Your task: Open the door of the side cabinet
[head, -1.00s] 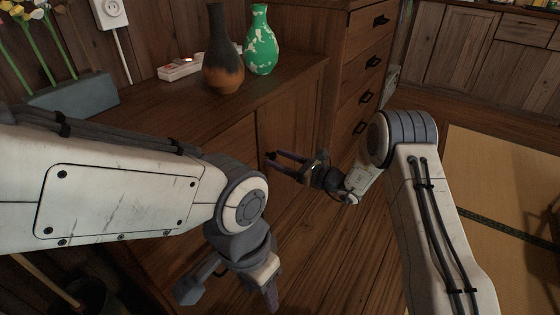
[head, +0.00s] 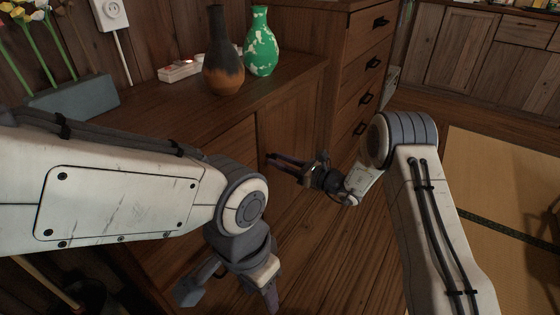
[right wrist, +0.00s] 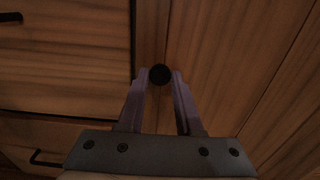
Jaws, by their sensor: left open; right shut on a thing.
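The side cabinet (head: 150,110) is a low brown wooden unit running along the wall in the head view. Its door (head: 290,112) is a wooden front panel, seen at a steep angle; it looks flush. My right gripper (head: 270,157) is at this front. In the right wrist view, my right gripper (right wrist: 160,80) has its two fingers on either side of a round dark knob (right wrist: 160,73) and is shut on it. My left gripper (head: 228,298) is open and empty, low in front of the cabinet; my left arm hides much of the cabinet front.
A brown-black vase (head: 222,65), a green vase (head: 261,45), a red and white box (head: 180,69) and a flower planter (head: 72,92) stand on the cabinet top. A taller drawer chest (head: 350,75) adjoins at the right. Wooden floor (head: 345,260) in front is clear.

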